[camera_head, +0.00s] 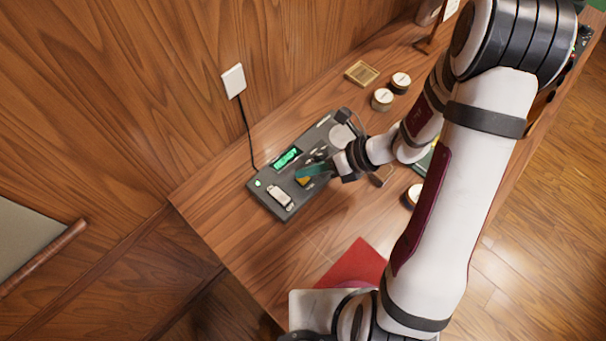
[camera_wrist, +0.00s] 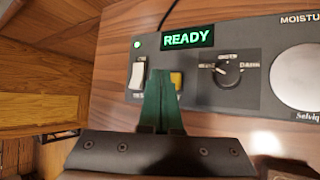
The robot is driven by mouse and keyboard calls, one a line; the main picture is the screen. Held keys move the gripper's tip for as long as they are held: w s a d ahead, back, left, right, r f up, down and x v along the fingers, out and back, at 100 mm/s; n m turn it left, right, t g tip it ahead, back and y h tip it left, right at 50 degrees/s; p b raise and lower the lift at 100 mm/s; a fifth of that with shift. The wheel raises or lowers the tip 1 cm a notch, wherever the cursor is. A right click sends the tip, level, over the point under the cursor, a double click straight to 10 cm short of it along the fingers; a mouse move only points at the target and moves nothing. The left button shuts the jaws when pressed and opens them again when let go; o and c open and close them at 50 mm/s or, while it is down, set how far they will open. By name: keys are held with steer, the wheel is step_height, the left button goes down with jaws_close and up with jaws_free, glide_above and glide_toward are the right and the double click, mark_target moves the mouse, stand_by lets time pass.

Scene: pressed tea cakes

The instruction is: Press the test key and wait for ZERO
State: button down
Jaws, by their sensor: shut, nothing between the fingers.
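The grey meter (camera_head: 320,136) sits on the wooden table, and its front panel (camera_wrist: 265,68) fills the upper wrist view. Its display (camera_wrist: 188,38) glows green with READY; in the head view the display (camera_head: 288,158) is also lit. A yellow key (camera_wrist: 178,79) is partly covered by my fingers, with its label hidden. A white rocker switch (camera_wrist: 137,73) is to its left. My gripper (camera_wrist: 163,72) has green fingers, shut and empty, overlapping the key's left side. In the head view my gripper (camera_head: 300,173) is over the panel. I cannot tell whether it touches the key.
A dial (camera_wrist: 225,71) and a round silver plate (camera_wrist: 297,77) lie right of the key. A cable runs from the meter to a white wall plate (camera_head: 233,81). Two small jars (camera_head: 382,99) and a wooden frame (camera_head: 361,73) stand farther back. A red mat (camera_head: 355,262) lies in front.

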mark_target(308, 179)
steer(key=shift+f, duration=0.15)
steer(key=shift+f, duration=0.3)
steer(key=shift+f, duration=0.45)
stand_by(0.7)
steer(key=shift+r, duration=0.9)
steer(key=shift+r, duration=2.5)
